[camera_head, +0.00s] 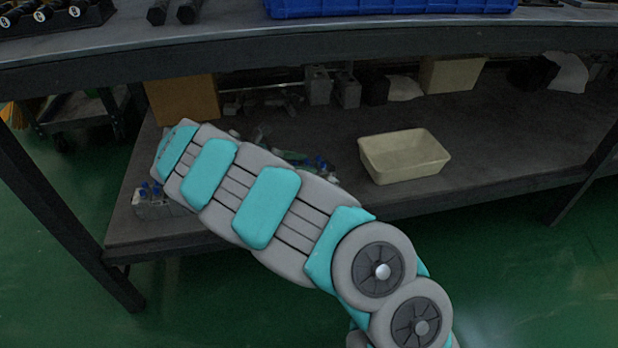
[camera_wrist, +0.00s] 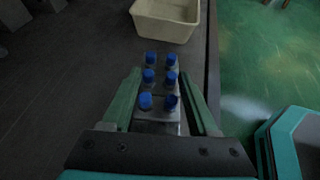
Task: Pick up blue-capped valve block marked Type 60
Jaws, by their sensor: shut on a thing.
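The blue-capped valve block (camera_wrist: 157,115) is a grey block with several blue caps in paired rows. In the wrist view it sits between the two green fingers of my gripper (camera_wrist: 163,95), which is shut on it. I cannot read any Type 60 marking. In the head view the valve block (camera_head: 152,208) shows at the left front of the lower shelf, partly behind my arm. My gripper itself is hidden by my arm in the head view. I cannot tell whether the block still touches the shelf.
A cream bin (camera_head: 404,158) stands on the lower shelf (camera_head: 480,150) to the right; it also shows in the wrist view (camera_wrist: 166,22). Loose valve parts lie behind my arm. A cardboard box (camera_head: 183,98) stands at the back left. The upper table (camera_head: 300,38) hangs over the shelf.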

